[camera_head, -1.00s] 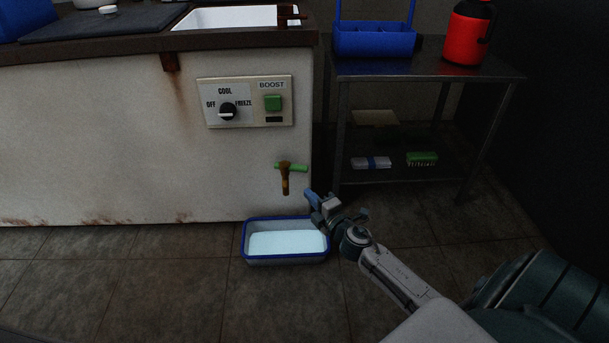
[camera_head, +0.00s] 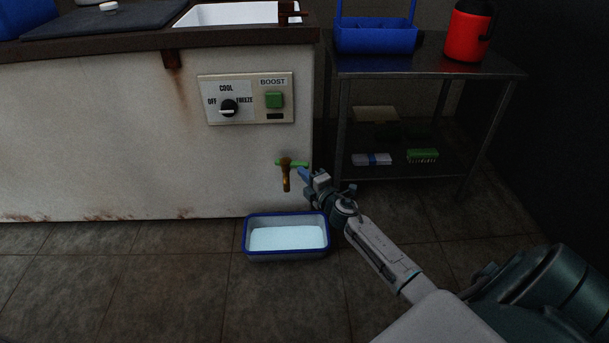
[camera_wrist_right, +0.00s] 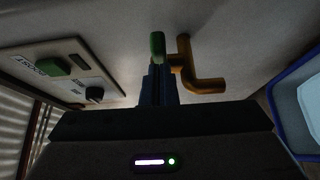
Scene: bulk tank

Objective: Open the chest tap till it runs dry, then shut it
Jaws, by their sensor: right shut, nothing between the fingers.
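The chest tap (camera_head: 286,178) is a brass spout with a green lever (camera_head: 291,163) lying crosswise, low on the white chest (camera_head: 120,140). My right gripper (camera_head: 303,173) is shut with nothing in it, just right of the tap. In the right wrist view, the blue fingertips (camera_wrist_right: 158,85) are close together by the end of the green lever (camera_wrist_right: 157,45); I cannot tell whether they touch it. The brass spout (camera_wrist_right: 200,80) shows beside them. A blue-rimmed tray (camera_head: 287,255) stands on the floor below the tap with pale liquid in it. No stream shows from the spout. My left gripper is not in view.
A control panel (camera_head: 246,98) with a knob and a green boost button is above the tap. To the right, a metal table (camera_head: 425,68) carries a blue caddy (camera_head: 375,38) and a red jug (camera_head: 468,32). Tiled floor (camera_head: 170,290) is clear at front left.

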